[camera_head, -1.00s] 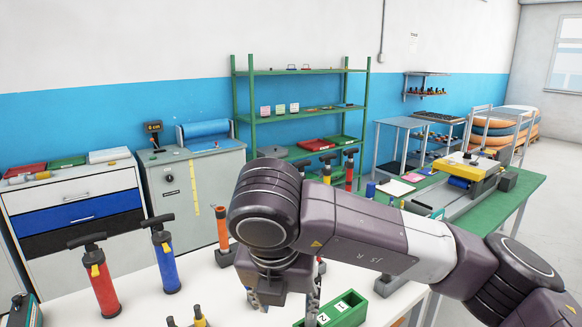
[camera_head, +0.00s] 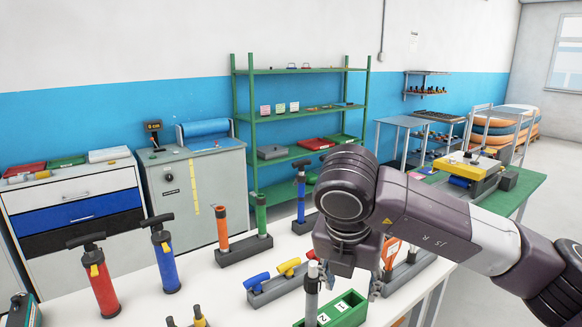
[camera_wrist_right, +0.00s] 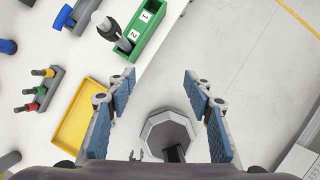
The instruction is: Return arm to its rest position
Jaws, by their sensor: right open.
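My right arm comes in from the right in the head view, bent over the white table (camera_head: 225,300). My right gripper (camera_head: 350,270) hangs from its wrist over the right part of the table, its fingers mostly hidden there. In the right wrist view my right gripper (camera_wrist_right: 157,80) is open, with its blue-padded fingers wide apart and nothing between them. Below it are the table's edge and the pale floor. My left arm and gripper are not in view.
A green box (camera_head: 345,312) labelled 1 and 2 and an upright grey rod (camera_head: 312,290) stand close to the gripper. A red pump (camera_head: 102,285) and a blue pump (camera_head: 166,262) stand left. A yellow tray (camera_wrist_right: 75,135) lies near the table edge.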

